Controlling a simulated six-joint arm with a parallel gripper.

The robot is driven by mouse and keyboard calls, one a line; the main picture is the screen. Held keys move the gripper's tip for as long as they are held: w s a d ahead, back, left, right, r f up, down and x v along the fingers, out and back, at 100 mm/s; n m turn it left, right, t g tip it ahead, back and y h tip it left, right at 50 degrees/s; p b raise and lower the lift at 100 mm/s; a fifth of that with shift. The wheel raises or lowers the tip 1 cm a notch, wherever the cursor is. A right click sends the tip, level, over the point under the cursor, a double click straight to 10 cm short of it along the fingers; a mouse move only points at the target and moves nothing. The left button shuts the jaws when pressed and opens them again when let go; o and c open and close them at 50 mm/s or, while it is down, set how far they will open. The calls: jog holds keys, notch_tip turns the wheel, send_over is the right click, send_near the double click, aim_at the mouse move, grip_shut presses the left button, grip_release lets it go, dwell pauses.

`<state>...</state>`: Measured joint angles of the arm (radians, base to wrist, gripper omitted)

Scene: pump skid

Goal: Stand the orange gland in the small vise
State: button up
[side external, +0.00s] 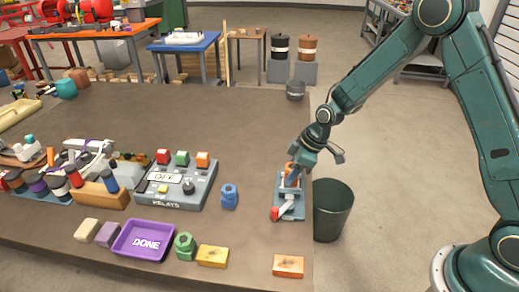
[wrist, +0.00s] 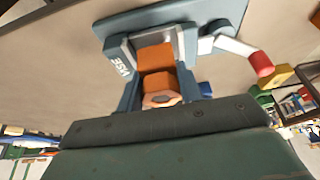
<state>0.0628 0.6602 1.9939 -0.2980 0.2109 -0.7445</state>
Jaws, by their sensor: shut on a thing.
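The orange gland (wrist: 158,82) shows in the wrist view between the side walls of the small vise, with its pale holed end towards me. In the side view the gland (side external: 289,168) is partly hidden by my gripper (side external: 292,176). My gripper is shut on it, right over the vise; its fingertips are hard to make out. The small vise (side external: 290,212) is blue-grey with a red-tipped handle, near the table's right edge. It also shows in the wrist view (wrist: 112,62). I cannot tell whether the gland touches the vise floor.
A dark green bin (side external: 332,212) stands right beside the vise, off the table edge. A blue fitting (side external: 229,196) and the relay box (side external: 176,187) are to the left. A purple DONE tray (side external: 144,240), a green fitting (side external: 185,246) and wooden blocks (side external: 288,266) lie in front.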

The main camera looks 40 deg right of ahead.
jog(key=shift+f, duration=0.3)
jog(key=o, duration=0.9)
jog(key=shift+s, duration=0.1)
jog(key=shift+o, duration=0.2)
jog(key=shift+r, duration=0.75)
jog(key=r, duration=0.6)
jog(key=shift+w+a+r, duration=0.15)
jog(key=shift+w, duration=0.15)
jog(key=w+a+r, duration=0.7)
jog(key=r, duration=0.2)
jog(key=shift+w+a+r, duration=0.15)
jog(key=shift+w, duration=0.2)
